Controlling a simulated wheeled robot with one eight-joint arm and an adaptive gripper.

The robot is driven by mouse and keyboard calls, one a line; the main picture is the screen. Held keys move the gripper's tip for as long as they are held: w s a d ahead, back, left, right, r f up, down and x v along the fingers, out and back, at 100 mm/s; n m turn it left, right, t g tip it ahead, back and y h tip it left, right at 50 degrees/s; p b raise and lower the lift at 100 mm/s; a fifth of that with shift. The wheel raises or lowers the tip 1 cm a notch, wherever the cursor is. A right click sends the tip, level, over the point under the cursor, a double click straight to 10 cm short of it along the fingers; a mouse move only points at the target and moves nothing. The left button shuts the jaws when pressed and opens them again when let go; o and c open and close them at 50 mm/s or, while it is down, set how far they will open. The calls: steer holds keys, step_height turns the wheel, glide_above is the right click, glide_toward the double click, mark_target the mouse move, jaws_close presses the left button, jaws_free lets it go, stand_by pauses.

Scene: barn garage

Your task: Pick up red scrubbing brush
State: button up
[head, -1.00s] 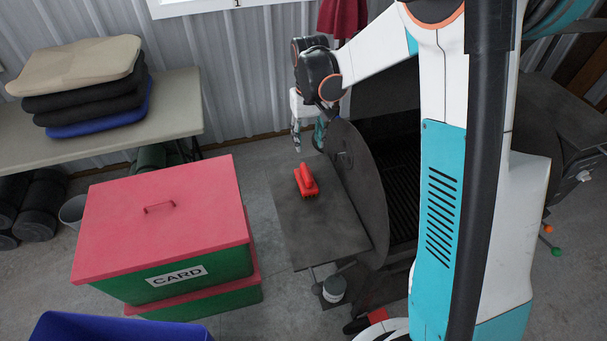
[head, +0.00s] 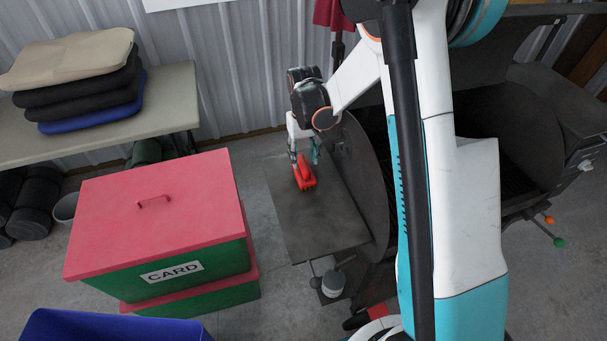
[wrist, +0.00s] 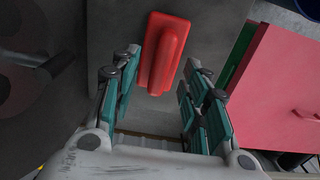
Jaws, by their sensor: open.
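The red scrubbing brush (head: 305,178) lies on the dark side shelf (head: 318,225) of a grill. In the wrist view the brush (wrist: 163,52) shows its long handle on top. My gripper (head: 303,158) is over the far end of the brush and hides part of it in the head view. In the wrist view my gripper (wrist: 160,85) is open, with a teal-padded finger on each side of the brush's near end. I see no clear contact between the fingers and the brush.
The round end of the grill (head: 358,180) rises just right of the shelf. A green bin with a red lid (head: 160,205), marked CARD, stands to the left. A table (head: 180,100) with stacked cushions is at the back left. The shelf's front part is bare.

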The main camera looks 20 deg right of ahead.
mark_target(303, 162)
step_height(303, 162, down, 4)
steer(key=shift+w+r+b, duration=0.1)
steer(key=shift+r+b, duration=0.05)
steer(key=shift+b, duration=0.35)
steer(key=shift+r, duration=0.1)
jaws_close()
steer(key=shift+r, duration=0.1)
step_height(303, 162, up, 20)
steer(key=p, duration=0.5)
steer(key=shift+p, duration=0.3)
steer(key=c, duration=0.9)
jaws_free()
steer(key=shift+f, duration=0.2)
jaws_close()
